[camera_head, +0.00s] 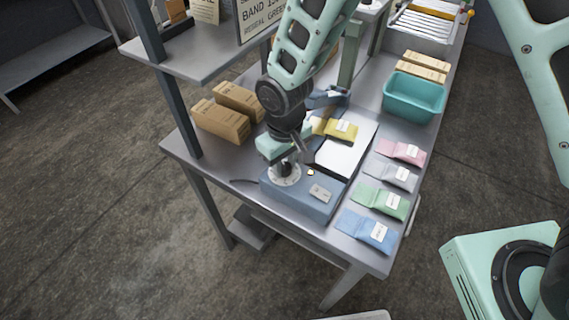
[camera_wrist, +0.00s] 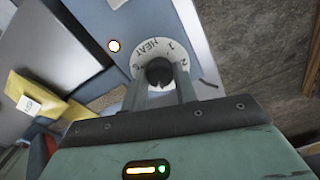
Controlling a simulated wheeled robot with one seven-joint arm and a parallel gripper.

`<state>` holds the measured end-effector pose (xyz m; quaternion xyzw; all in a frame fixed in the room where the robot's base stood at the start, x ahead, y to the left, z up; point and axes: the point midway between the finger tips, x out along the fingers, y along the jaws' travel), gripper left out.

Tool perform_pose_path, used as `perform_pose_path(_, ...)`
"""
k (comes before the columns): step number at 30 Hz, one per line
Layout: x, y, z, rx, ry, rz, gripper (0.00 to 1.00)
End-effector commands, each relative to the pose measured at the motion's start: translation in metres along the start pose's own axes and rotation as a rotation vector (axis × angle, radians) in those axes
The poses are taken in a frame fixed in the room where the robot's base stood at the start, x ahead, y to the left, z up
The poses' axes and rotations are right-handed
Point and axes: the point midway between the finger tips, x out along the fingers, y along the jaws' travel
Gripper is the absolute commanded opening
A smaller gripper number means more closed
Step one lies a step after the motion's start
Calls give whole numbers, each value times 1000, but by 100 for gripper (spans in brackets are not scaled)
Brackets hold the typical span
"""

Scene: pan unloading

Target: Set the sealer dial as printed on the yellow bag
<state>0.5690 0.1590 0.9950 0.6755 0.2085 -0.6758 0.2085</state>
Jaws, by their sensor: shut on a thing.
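The sealer (camera_head: 305,192) is a blue-grey box near the table's front left edge. Its dial is a round white plate (camera_head: 285,174) marked HEAT with figures, and a dark knob (camera_wrist: 160,72) at its centre. My gripper (camera_wrist: 160,90) is shut on the knob from above, one finger on each side. The knob's pointer is too hidden to read its setting. The yellow bag (camera_head: 341,130) with a white label lies at the sealer's far end; it also shows in the wrist view (camera_wrist: 40,98). The print on its label is too small to read.
Pink (camera_head: 402,151), grey (camera_head: 391,174), green (camera_head: 381,201) and blue bags (camera_head: 368,231) lie along the table's right side. A teal bin (camera_head: 414,96) stands behind them. Cardboard boxes (camera_head: 221,120) stand left. A shelf post (camera_head: 166,75) rises nearby, with a partly hidden sign (camera_head: 262,17) above.

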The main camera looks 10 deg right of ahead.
Motion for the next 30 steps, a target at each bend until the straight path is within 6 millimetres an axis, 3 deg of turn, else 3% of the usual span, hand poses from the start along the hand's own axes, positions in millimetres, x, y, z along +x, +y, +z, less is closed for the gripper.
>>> perform_pose_path(12, 0, 1, 0, -209, 1, 1, 6)
perform_pose_path(30, -1, 0, 0, -244, 1, 0, 6)
